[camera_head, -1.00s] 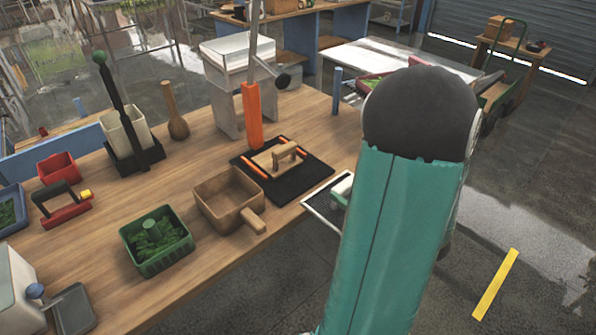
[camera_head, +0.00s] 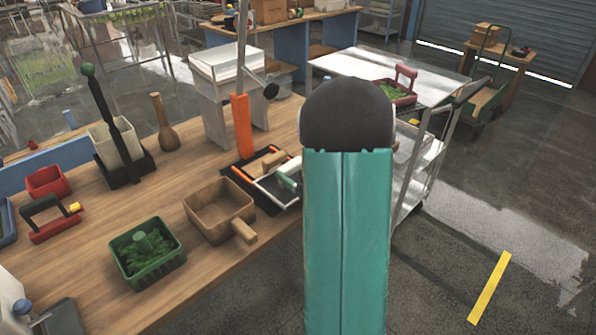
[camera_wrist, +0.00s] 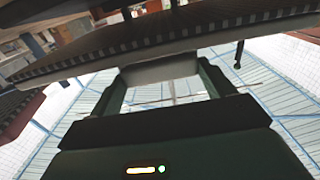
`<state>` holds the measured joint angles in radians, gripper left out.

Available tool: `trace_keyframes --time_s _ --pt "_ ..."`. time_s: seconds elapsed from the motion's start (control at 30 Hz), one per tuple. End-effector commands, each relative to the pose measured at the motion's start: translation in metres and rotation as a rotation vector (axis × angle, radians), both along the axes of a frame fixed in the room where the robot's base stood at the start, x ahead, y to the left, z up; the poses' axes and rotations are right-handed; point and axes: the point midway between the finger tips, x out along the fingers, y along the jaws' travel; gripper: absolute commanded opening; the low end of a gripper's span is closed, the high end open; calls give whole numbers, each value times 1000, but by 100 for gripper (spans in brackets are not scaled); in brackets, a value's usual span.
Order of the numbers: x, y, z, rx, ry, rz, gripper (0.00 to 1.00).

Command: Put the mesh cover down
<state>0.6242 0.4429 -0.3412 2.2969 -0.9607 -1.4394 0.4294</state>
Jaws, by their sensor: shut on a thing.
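The mesh cover (camera_head: 268,192) shows as a thin white-edged frame at the end of my arm in the head view, mostly hidden behind my arm. My gripper (camera_head: 289,182) is shut on it. In the wrist view my gripper (camera_wrist: 160,72) has its two green fingers around a pale grip piece, below a broad dark panel with a dashed edge. In the head view the cover overlaps the black mat (camera_head: 237,155) with orange strips and a wooden-handled block (camera_head: 272,163). I cannot tell whether the cover touches them.
A wooden box scoop (camera_head: 217,212) and a green tub (camera_head: 148,255) stand left of the mat. An orange post (camera_head: 242,125) and a white-topped stand (camera_head: 228,64) are behind it. A metal cart (camera_head: 375,66) is beyond my arm.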

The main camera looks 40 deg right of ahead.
Motion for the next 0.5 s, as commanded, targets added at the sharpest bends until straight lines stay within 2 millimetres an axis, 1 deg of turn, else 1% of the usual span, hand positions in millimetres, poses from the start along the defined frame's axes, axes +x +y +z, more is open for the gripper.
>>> trace_keyframes --time_s 0.3,0.5 --pt "-1 0 -3 -1 -3 0 58" --pt "-1 0 -9 0 -2 0 58"
